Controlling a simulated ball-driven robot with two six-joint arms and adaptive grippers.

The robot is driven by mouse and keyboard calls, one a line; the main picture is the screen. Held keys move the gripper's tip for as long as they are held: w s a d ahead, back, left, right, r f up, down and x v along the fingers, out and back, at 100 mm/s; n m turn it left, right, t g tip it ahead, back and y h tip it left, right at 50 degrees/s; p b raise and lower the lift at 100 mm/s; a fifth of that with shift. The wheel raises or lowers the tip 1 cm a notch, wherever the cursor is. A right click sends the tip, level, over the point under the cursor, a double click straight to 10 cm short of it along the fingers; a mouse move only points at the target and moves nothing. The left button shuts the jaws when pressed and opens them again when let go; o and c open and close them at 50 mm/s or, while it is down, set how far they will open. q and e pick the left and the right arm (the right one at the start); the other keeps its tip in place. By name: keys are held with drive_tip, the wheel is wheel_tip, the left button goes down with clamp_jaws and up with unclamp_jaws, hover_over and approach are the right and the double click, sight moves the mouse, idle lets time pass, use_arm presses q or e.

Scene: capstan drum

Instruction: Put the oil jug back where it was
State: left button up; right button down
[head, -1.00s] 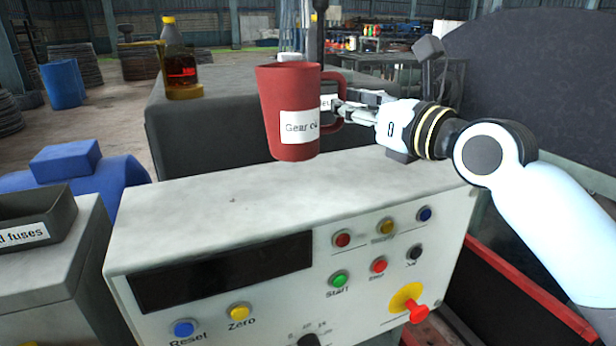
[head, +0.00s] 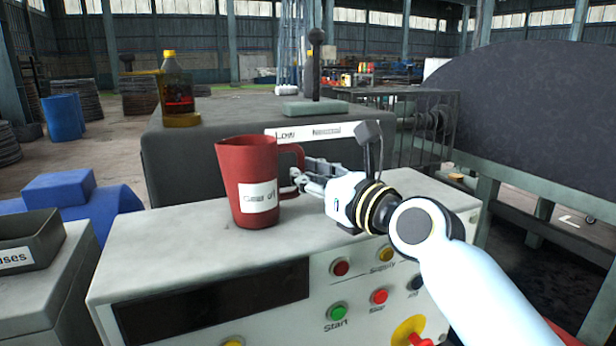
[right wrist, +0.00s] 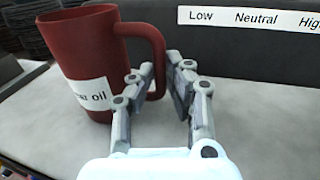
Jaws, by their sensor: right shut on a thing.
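The oil jug (head: 245,165) is a red pitcher with a white "Gear oil" label. It is over the back part of the pale console top (head: 150,240), leaning slightly in the head view. Its base is at or just above that surface; I cannot tell if it touches. My right gripper (head: 300,180) comes from the right and is shut on the jug's handle. In the right wrist view the jug (right wrist: 90,55) is at the left, with the handle (right wrist: 157,45) between the fingers of the gripper (right wrist: 160,75). My left gripper is out of view.
A lever (head: 315,70) rises behind, above a plate (head: 300,133) marked Low and Neutral. A bottle (head: 178,90) stands on the dark housing. A fuses tray (head: 25,240) is at left. Buttons line the console front. The console top left of the jug is clear.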

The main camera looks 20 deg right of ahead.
drive_tip(key=c, duration=1.3)
unclamp_jaws()
drive_tip(key=shift+f, duration=0.1)
drive_tip(key=shift+c, duration=0.2)
drive_tip(key=p+v, duration=0.1)
drive_tip(key=v, duration=1.1)
